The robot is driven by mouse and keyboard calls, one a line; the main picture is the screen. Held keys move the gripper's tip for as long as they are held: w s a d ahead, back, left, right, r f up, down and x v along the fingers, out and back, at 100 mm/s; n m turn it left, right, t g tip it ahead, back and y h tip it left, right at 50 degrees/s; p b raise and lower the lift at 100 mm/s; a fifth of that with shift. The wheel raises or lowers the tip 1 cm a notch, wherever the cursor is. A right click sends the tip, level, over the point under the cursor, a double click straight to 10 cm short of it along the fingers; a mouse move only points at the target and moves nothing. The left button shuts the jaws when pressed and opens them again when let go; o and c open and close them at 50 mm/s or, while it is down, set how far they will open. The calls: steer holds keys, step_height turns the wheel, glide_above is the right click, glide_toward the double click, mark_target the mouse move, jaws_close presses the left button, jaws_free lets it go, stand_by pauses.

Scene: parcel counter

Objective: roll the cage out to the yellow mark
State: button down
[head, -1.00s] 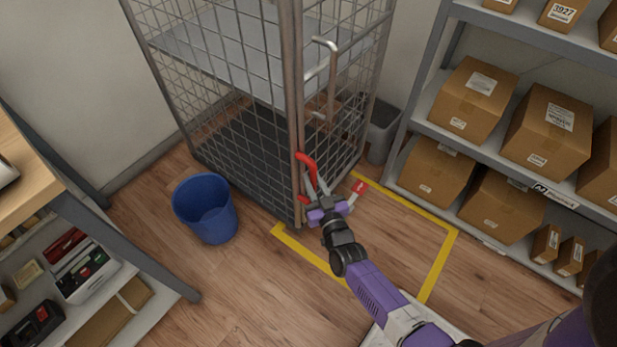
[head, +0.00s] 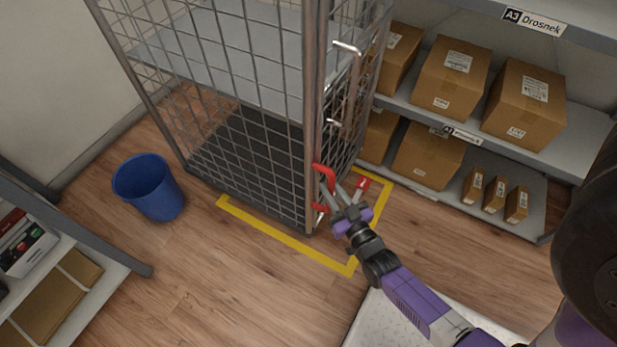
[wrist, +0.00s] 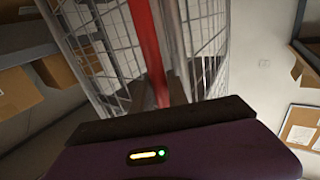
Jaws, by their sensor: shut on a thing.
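The wire mesh cage (head: 240,130) stands upright with a dark base and a grey shelf inside. Its near lower part overlaps the yellow mark (head: 300,246), a taped outline on the wood floor; the cage hides the far part of it. My gripper (head: 332,196) is shut on the red handle (head: 323,172) at the cage's near corner post. In the wrist view the red handle (wrist: 148,50) rises in front of the mesh, and the fingertips are hidden.
A blue bin (head: 148,187) stands on the floor left of the cage, apart from it. Shelving with cardboard boxes (head: 450,78) stands close on the right. Another shelf unit (head: 75,240) is at the left. Open floor lies in front of the mark.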

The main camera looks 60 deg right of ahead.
steer(key=s+d, duration=0.1)
steer(key=s, duration=1.7)
steer(key=shift+s+f+b, duration=0.2)
steer(key=shift+s+b, duration=0.1)
steer(key=shift+s, duration=0.1)
steer(key=c, duration=1.3)
jaws_free()
steer(key=shift+d, duration=0.1)
steer(key=shift+w, duration=0.1)
steer(key=shift+r, duration=0.1)
steer(key=shift+a, duration=0.2)
steer(key=v, duration=0.7)
steer(key=shift+s, duration=0.35)
steer(key=shift+a, duration=0.15)
